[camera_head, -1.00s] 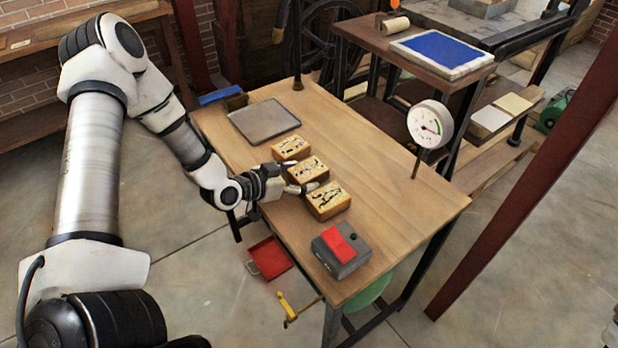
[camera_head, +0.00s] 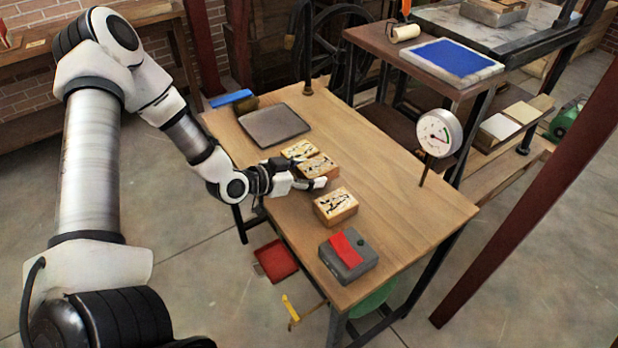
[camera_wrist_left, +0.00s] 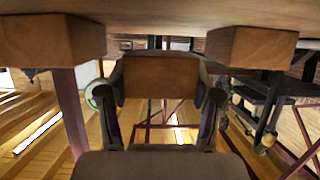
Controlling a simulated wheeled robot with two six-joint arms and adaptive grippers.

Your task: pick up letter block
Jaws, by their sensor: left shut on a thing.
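Three wooden letter blocks with dark marks on their pale tops are at the table. My left gripper (camera_head: 304,176) is shut on the middle block (camera_head: 318,166). In the left wrist view the held block (camera_wrist_left: 160,78) sits between the two fingers, and it appears raised a little off the tabletop. The back block (camera_head: 299,150) is partly covered by the held block in the head view. The front block (camera_head: 336,206) stands on the table, apart from the gripper. My right gripper is not in view.
The wooden table (camera_head: 400,198) is clear on its right side. A grey tray (camera_head: 273,125) lies at the back left. A grey box with a red top (camera_head: 347,254) stands at the front. A round dial gauge (camera_head: 439,132) rises at the right edge.

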